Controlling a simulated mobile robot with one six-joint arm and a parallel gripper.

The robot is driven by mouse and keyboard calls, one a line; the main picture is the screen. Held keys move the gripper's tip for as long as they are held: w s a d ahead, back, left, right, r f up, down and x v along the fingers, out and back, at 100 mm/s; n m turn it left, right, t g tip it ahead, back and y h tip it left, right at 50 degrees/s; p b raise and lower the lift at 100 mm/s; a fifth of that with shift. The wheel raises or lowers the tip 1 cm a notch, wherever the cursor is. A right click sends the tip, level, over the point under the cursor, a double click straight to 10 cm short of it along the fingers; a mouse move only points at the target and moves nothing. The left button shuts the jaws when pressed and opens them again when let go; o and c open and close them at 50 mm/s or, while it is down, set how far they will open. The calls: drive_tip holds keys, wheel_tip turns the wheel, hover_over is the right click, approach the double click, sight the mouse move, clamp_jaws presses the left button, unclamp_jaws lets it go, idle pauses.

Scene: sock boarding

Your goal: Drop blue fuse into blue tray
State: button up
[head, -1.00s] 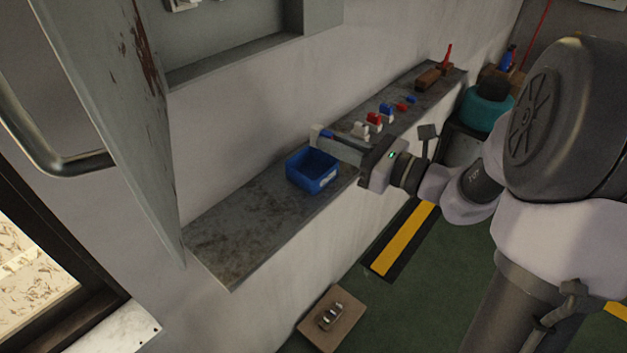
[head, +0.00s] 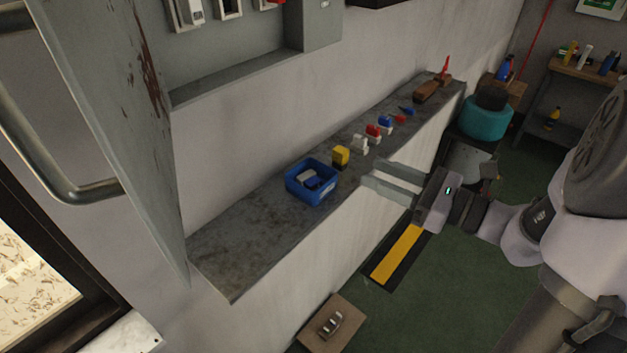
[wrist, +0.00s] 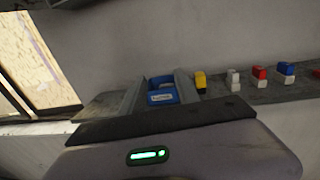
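The blue tray (head: 328,190) sits on the grey shelf, and it also shows in the wrist view (wrist: 163,98). A blue-and-white fuse (head: 308,177) lies inside the tray; the tray walls hide part of it. My gripper (head: 370,172) is open and empty, to the right of the tray and apart from it. In the wrist view, my two fingers (wrist: 159,74) stand wide apart, with the tray showing between them.
On the shelf (head: 240,248), right of the tray, stand a yellow fuse (head: 341,155), a white one (head: 360,144), a red one (head: 373,132) and another blue one (head: 385,121). An open metal cabinet door (head: 110,130) hangs at left. The shelf's left end is clear.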

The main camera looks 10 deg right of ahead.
drive_tip(key=v, duration=0.7)
drive_tip(key=shift+s+p, duration=0.2)
drive_tip(key=shift+p, duration=0.2)
drive_tip(key=shift+d, duration=0.1)
drive_tip(key=s+a+f+n+g+h+b, duration=0.2)
drive_tip(key=s+a+n+h, duration=0.3)
drive_tip(key=a+n, duration=0.4)
drive_tip(key=s+a+f+n+g+h+b, duration=0.2)
drive_tip(key=s+a+n+g+h, duration=0.3)
drive_tip(key=n, duration=0.9)
drive_tip(key=a+f, duration=0.1)
drive_tip(key=a, duration=0.2)
drive_tip(key=shift+a+f, duration=0.2)
drive_tip(key=shift+a, duration=0.2)
